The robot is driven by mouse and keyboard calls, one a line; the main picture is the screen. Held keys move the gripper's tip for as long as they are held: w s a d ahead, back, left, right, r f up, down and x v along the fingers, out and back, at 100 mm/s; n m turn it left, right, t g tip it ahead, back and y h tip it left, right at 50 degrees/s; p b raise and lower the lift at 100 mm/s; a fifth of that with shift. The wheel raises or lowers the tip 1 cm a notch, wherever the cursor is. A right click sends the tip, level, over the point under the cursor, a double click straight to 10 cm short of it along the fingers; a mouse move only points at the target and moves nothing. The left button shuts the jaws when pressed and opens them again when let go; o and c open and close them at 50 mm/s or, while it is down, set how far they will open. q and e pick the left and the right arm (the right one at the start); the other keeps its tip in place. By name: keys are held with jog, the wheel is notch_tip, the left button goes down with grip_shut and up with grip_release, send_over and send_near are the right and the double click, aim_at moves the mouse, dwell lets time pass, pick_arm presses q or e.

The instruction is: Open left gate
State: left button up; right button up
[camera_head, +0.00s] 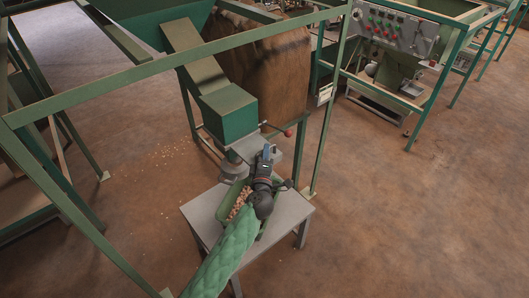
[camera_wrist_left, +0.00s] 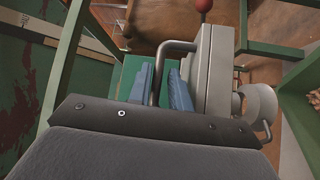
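The green hopper chute (camera_head: 228,112) ends above a grey metal gate (camera_head: 285,143). In the left wrist view the gate (camera_wrist_left: 215,75) is a grey plate with a bent metal handle (camera_wrist_left: 178,46). My left gripper (camera_head: 266,153) is at the gate. In the left wrist view its two blue fingers (camera_wrist_left: 162,88) stand apart, with the handle's bar between them. The bar looks close to the left finger; I cannot tell whether it touches. The gripper's tips are small in the head view. My right gripper is not in view.
A green bin (camera_head: 222,207) with nuts (camera_head: 239,201) stands on a grey table (camera_head: 197,216) under the chute, partly hidden by my left arm. A red-knobbed lever (camera_head: 288,133) sticks out beside the gate. Green frame posts (camera_head: 324,140) stand close by. Open floor lies to the right.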

pick_arm(q)
jog(key=shift+o, duration=1)
